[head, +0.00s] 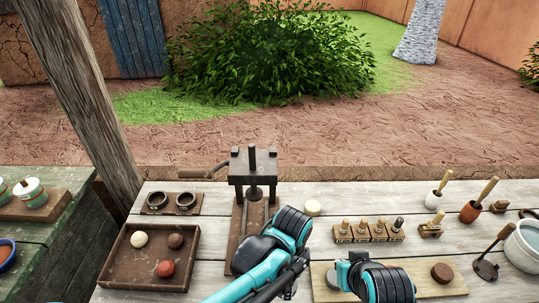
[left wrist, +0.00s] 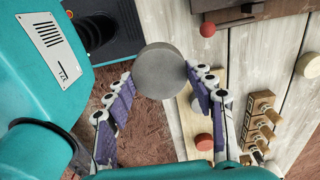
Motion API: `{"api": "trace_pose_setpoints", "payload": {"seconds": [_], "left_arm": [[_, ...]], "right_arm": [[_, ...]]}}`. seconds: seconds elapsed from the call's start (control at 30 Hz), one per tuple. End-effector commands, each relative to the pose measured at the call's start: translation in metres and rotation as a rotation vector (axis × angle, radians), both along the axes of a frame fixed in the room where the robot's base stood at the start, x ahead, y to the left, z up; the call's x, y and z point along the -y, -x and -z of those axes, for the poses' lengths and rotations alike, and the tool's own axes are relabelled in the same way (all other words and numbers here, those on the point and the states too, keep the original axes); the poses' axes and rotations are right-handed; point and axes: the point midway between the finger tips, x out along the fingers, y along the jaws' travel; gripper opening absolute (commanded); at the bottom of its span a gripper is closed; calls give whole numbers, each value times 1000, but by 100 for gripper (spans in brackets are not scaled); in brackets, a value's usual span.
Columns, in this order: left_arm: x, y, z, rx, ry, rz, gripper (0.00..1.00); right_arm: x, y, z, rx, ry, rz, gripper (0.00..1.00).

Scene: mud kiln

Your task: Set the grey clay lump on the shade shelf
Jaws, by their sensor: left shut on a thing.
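The grey clay lump (left wrist: 160,70) is a round, flat-faced disc in the left wrist view. My left gripper (left wrist: 160,75) is shut on it, one finger on either side, and it blocks part of the view behind. The lump cannot be made out in the head view, where my left arm reaches over the middle of the table and its fingers are hidden. My right arm shows at the bottom of the head view, with its fingers not visible. I cannot pick out a shade shelf for certain in either view.
The plank table (head: 220,225) carries a brown tray (head: 189,282) with three lumps, a dark press (head: 253,170), a row of stamps (head: 368,232) and a pale board (head: 415,293). A green table (head: 60,250) stands at the left. A wooden post (head: 85,100) rises between the tables.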

Motion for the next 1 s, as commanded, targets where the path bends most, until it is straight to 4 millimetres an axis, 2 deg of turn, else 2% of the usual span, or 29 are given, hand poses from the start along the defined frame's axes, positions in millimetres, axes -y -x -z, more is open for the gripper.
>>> {"api": "trace_pose_setpoints", "payload": {"seconds": [0.27,0.5,0.6,0.9,1.0], "left_arm": [[-60,-31,20,0,-1,-410,18],[-140,-73,47,-1,-2,-973,18],[-167,-87,56,-1,-2,-1169,18],[-220,-115,75,-1,-2,-1551,18],[-223,-117,85,-2,-3,-1587,18]], "right_arm": [[0,0,0,0,0,0,0],[0,0,0,0,0,0,0],[0,0,0,0,0,0,0],[0,0,0,0,0,0,0],[0,0,9,0,0,0,0]]}}
